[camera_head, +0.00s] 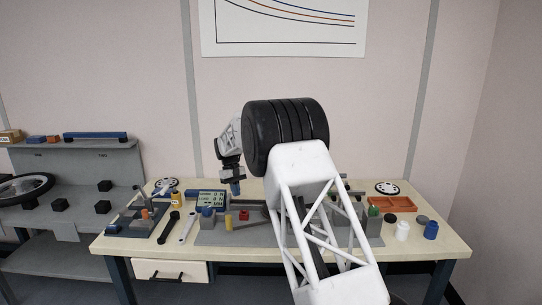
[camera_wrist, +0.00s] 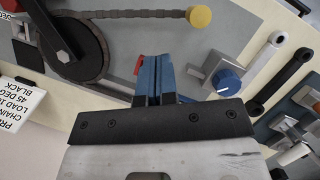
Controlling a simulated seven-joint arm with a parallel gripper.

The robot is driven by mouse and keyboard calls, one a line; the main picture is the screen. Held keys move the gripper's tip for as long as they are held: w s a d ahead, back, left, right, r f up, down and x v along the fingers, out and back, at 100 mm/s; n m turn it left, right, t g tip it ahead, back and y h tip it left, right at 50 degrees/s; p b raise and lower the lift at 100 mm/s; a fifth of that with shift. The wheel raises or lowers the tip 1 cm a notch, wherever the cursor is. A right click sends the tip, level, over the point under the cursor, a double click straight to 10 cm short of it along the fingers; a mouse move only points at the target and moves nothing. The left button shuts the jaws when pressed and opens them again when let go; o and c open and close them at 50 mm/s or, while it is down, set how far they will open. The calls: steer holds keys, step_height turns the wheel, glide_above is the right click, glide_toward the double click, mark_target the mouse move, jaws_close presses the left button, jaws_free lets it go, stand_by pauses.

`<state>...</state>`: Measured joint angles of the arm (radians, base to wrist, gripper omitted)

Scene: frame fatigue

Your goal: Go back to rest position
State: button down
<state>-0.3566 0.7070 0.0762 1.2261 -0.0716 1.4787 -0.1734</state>
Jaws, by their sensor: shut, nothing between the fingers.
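My gripper (camera_head: 236,188) hangs over the left-middle part of the workbench (camera_head: 455,246), above the grey fixture plate, with my arm folded behind it. In the wrist view the blue fingers of my gripper (camera_wrist: 153,78) are together with nothing between them. They point at the plate, near a red part (camera_wrist: 138,64) that they partly hide. A blue knob (camera_wrist: 227,82) on a metal block is to their right.
In the wrist view a chain (camera_wrist: 135,14) runs from a dark sprocket (camera_wrist: 65,50) towards a yellow knob (camera_wrist: 199,16). In the head view an orange tray (camera_head: 393,204), a white bottle (camera_head: 402,231) and a blue bottle (camera_head: 431,230) stand at the right. Grey shelving (camera_head: 95,165) is at the left.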

steer(key=s+d+r+m+t+y, duration=0.1)
steer(key=s+d+r+m, duration=0.1)
steer(key=s+d+r, duration=1.05)
steer(key=s+d+r+m+t+y, duration=0.1)
steer(key=s+d+r+t, duration=0.1)
steer(key=s+d+r, duration=1)
steer(key=s+d+f+m+t, duration=0.1)
steer(key=s+d+f, duration=0.15)
steer(key=s, duration=0.85)
steer(key=s+d+f+m, duration=0.1)
steer(key=s+d, duration=0.2)
steer(key=s, duration=0.8)
steer(key=s+d+f+t, duration=0.1)
steer(key=s+d+f, duration=0.1)
steer(key=s, duration=0.8)
steer(key=s+d+f+m+t, duration=0.1)
steer(key=s+f, duration=0.4)
steer(key=s, duration=0.5)
steer(key=shift+d, duration=0.9)
steer(key=shift+w+r, duration=0.1)
steer(key=shift+w, duration=0.05)
